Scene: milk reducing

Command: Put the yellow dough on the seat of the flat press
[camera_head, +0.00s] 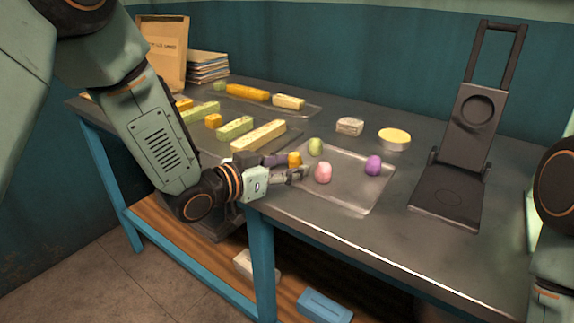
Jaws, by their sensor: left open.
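The yellow dough (294,159) is a small rounded orange-yellow lump near the left side of a clear tray (346,198). My left gripper (288,166) is open at the tray's left edge, with its fingers around or just short of the yellow dough; I cannot tell whether they touch it. The flat press (471,118) stands open at the right of the table, its hinged plate and handle raised. Its flat seat (446,203) is bare and has a round mark. My right arm shows at the right edge, but its gripper fingers are not visible.
Green (315,147), pink (323,172) and purple (373,165) dough lumps share the tray. A round yellow-topped tin (394,138) and a pale block (349,126) sit behind it. Long dough bars lie at left. The table (400,207) is clear between tray and press.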

